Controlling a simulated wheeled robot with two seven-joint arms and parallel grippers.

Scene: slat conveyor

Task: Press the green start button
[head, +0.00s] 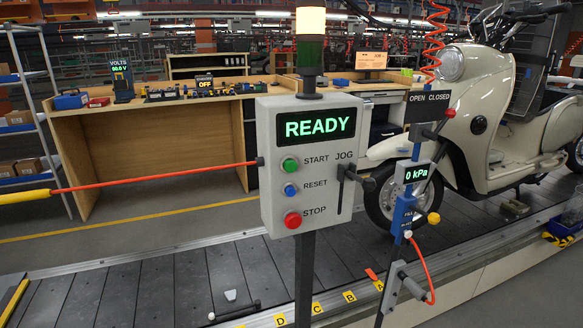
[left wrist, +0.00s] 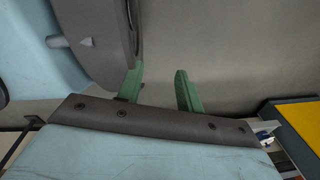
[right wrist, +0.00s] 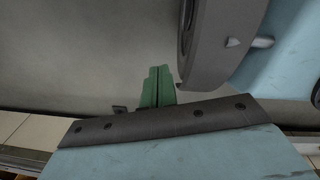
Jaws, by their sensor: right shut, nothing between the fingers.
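The green start button (head: 290,165) is on the front of a grey control box (head: 330,200), beside the word START. The box's screen (head: 320,126) reads READY in green. Below are a blue reset button (head: 291,190) and a red stop button (head: 293,220). Neither gripper shows in the head view. My left gripper (left wrist: 160,85) shows in the left wrist view with its green fingers apart and nothing between them. My right gripper (right wrist: 158,82) shows in the right wrist view with its green fingers together and empty. Neither wrist view shows the button.
A jog lever (head: 354,178) sticks out of the box's right side. A red cord (head: 160,178) runs to its left side. A stand with a gauge (head: 416,173) and red hose is to the right. A cream scooter (head: 480,120) stands on the slat conveyor (head: 150,290) behind.

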